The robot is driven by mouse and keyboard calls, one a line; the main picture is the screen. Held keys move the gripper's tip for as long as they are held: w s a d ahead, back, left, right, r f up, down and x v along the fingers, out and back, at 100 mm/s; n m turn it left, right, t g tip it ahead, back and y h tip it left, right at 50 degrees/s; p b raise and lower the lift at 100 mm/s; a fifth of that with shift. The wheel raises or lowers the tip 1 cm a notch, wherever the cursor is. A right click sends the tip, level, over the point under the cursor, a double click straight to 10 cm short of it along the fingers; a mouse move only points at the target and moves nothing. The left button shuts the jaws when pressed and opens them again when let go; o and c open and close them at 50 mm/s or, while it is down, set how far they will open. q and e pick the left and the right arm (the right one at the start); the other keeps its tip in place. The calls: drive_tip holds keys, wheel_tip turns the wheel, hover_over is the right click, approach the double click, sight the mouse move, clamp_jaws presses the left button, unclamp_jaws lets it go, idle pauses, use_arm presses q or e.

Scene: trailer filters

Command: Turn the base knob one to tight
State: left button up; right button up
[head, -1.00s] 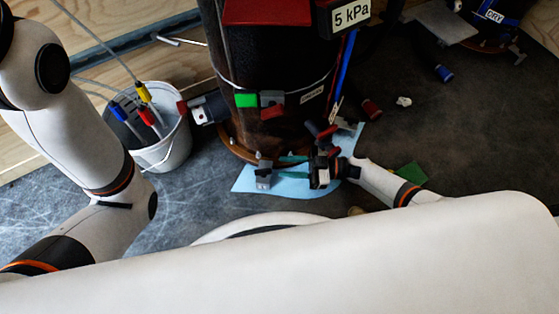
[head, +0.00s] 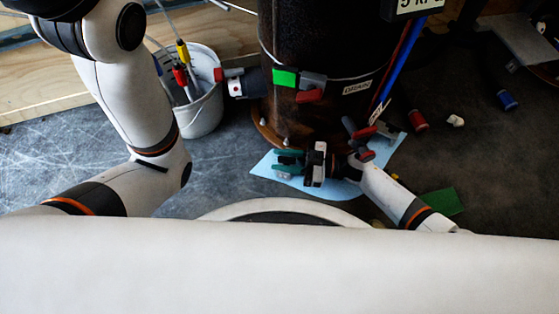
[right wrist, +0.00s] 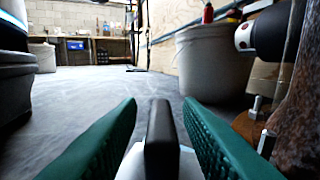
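A dark upright knob (right wrist: 159,135) stands on a pale base between the two green fingers of my right gripper in the right wrist view. A gap shows on each side of it. My right gripper (head: 289,162) is open around the knob, low in front of the dark rusty drum (head: 318,55), over a light blue sheet (head: 340,187). In the head view the fingers mostly hide the knob. My left arm crosses the left side of the head view; its gripper is out of view.
A white bucket (head: 202,112) with coloured-handled tools stands left of the drum. A side fitting (head: 240,85) sticks out from the drum towards it. Bolts (head: 290,141) stand at the drum's base. Loose red (head: 418,120) and blue (head: 506,100) pieces lie at right.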

drive_tip(key=shift+a, duration=0.7)
clamp_jaws()
drive_tip(key=m+t+p, duration=0.2)
drive_tip(key=t+p, duration=0.1)
drive_tip(key=shift+w+r+h, duration=0.15)
drive_tip(key=shift+r+h, duration=0.15)
drive_tip(key=shift+r, duration=0.05)
drive_tip(key=shift+w+d+f+m+t+p, duration=0.15)
drive_tip(key=shift+m+t+p, duration=0.35)
drive_tip(key=shift+t, duration=0.5)
drive_tip(key=shift+f, duration=0.15)
unclamp_jaws()
